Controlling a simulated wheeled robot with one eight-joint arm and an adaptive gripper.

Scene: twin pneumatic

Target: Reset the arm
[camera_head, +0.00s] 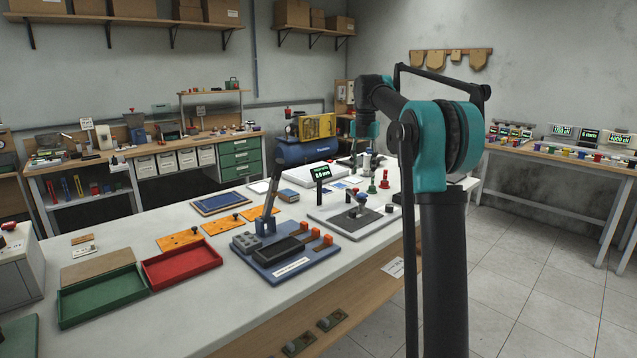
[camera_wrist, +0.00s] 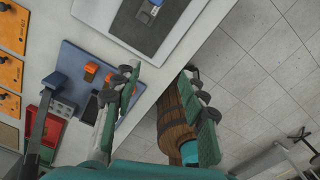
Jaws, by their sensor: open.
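My gripper (camera_wrist: 160,82) is open in the wrist view, its two green-padded fingers spread apart. Nothing is held between them. They hang above the right edge of the white-topped bench (camera_head: 120,318), with the grey floor beyond. In the head view my arm rises in the right half, with a teal elbow, and bends over toward the far side of the bench. My gripper cannot be made out clearly there.
A blue fixture (camera_head: 285,255) with a raised lever stands on the bench. A grey plate with a clamp (camera_head: 357,212) lies behind it. Red (camera_head: 182,265) and green (camera_head: 100,298) trays sit at left. Clear tiled floor (camera_head: 545,300) is at right.

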